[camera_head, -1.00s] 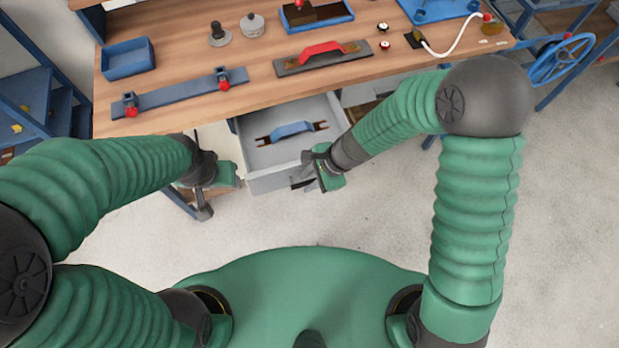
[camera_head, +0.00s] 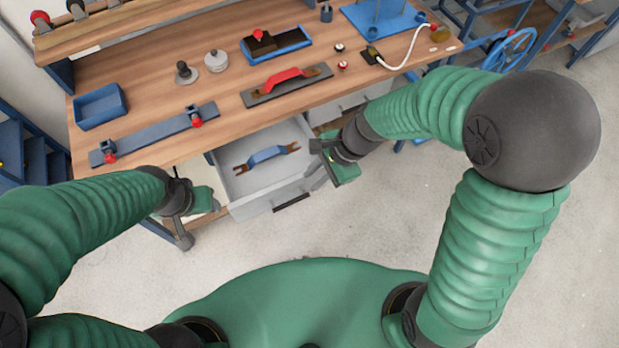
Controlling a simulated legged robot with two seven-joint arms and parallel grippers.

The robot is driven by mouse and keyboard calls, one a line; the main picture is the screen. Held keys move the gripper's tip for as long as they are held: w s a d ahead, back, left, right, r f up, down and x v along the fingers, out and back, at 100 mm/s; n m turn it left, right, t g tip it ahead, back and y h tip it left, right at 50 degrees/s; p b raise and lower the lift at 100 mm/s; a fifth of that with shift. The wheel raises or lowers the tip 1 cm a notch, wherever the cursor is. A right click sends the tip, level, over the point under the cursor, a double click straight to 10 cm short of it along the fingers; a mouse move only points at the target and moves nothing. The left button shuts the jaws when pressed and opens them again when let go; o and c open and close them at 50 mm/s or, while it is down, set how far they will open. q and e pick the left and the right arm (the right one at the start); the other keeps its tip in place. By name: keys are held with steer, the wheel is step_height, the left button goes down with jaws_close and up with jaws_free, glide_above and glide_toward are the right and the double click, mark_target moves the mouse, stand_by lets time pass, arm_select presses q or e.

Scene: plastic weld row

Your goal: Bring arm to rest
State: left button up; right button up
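My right arm comes in from the right, its dark elbow raised. My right gripper (camera_head: 318,163) is at the right end of the open drawer's front, its two dark fingers apart with a gap between them. Whether it touches the drawer is unclear. My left gripper (camera_head: 188,222) points down by the drawer's left front corner, below the bench edge. Its finger gap is hard to make out. The grey drawer (camera_head: 238,188) stands pulled out under the bench and holds a blue-handled tool (camera_head: 266,156).
The wooden workbench (camera_head: 225,95) bears a blue tray (camera_head: 100,106), a blue bar with red knobs (camera_head: 152,136), a red-handled float (camera_head: 287,78) and a blue box (camera_head: 277,45). A blue handwheel (camera_head: 508,50) is at the right. The floor (camera_head: 400,215) between bench and me is clear.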

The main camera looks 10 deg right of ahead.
stand_by(0.3)
steer(key=s+d+r+n+t+h+p, duration=0.1)
steer(key=s+d+r+n+h, duration=0.1)
steer(key=d+n, duration=0.4)
steer(key=s+d+r+n+t+h+p, duration=0.1)
steer(key=s+d+r+n+h, duration=0.1)
steer(key=d+n, duration=0.4)
steer(key=shift+d+n+h+p, duration=0.35)
steer(key=shift+n+h, duration=0.15)
steer(key=shift+n, duration=0.5)
steer(key=shift+s+r, duration=0.1)
steer(key=shift+s, duration=0.15)
